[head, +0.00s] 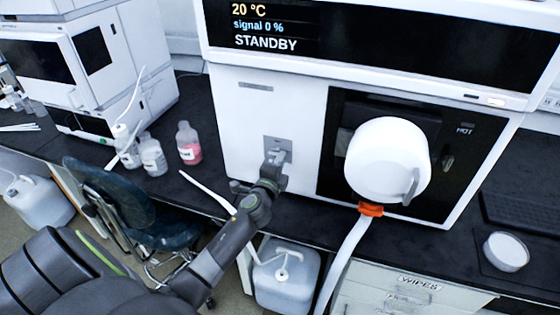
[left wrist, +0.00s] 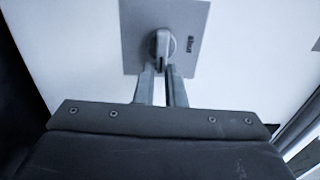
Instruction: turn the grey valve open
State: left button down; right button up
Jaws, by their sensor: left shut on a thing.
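The grey valve (left wrist: 163,43) is a small rounded knob on a grey plate (left wrist: 140,20) in the left wrist view. In the head view the plate (head: 268,142) is on the white front of the instrument, left of its black panel. My left gripper (left wrist: 162,72) reaches the valve from below in the wrist view, with its two narrow fingers closed on the knob's lower part. In the head view the gripper (head: 275,164) covers most of the valve. Small lettering beside the knob is too blurred to read. My right gripper is not in view.
The instrument's display (head: 268,28) reads STANDBY, 20 °C and signal 0 %. Right of the valve, a round white cover (head: 385,160) sticks out above an orange clip (head: 371,209). Several bottles (head: 189,143) stand left on the dark bench. A chair (head: 120,205) and white jug (head: 287,272) are below.

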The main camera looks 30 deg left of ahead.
pick_arm(q)
jog(key=shift+a, duration=0.15)
jog(key=c, duration=1.6)
grip_release()
jog(key=shift+s, duration=0.1)
jog(key=shift+o, duration=0.6)
jog(key=shift+s+a+f, duration=0.1)
jog(key=shift+a, duration=0.3)
jog(key=b+v, duration=0.1)
jog(key=v, duration=1.6)
jog(key=shift+s+d, duration=0.15)
jog(key=shift+d, duration=0.05)
